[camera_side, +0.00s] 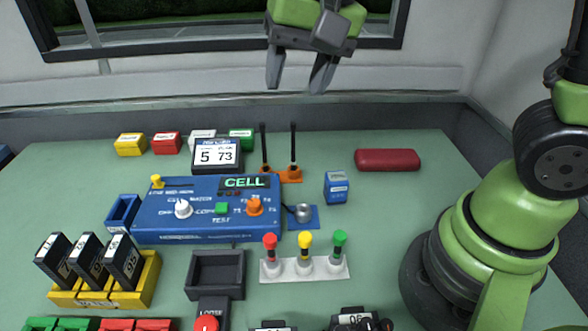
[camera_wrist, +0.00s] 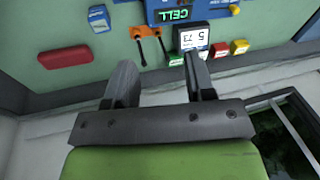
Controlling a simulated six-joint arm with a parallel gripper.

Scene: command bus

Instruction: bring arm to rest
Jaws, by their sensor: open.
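My gripper (camera_side: 296,80) is up in the air at the top of the side view, in front of the window and above the back of the table. Its two grey fingers are spread apart with nothing between them. In the wrist view my gripper (camera_wrist: 162,80) also shows open and empty. Both fingers are clear of the table and of everything on it.
The green table (camera_side: 400,210) carries a blue control box (camera_side: 165,215), a display (camera_side: 217,155), a dark red case (camera_side: 387,160), a small blue box (camera_side: 337,187), a lever panel (camera_side: 300,266) and a yellow rack (camera_side: 140,290). A window (camera_side: 180,25) is behind. The table's right side is mostly bare.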

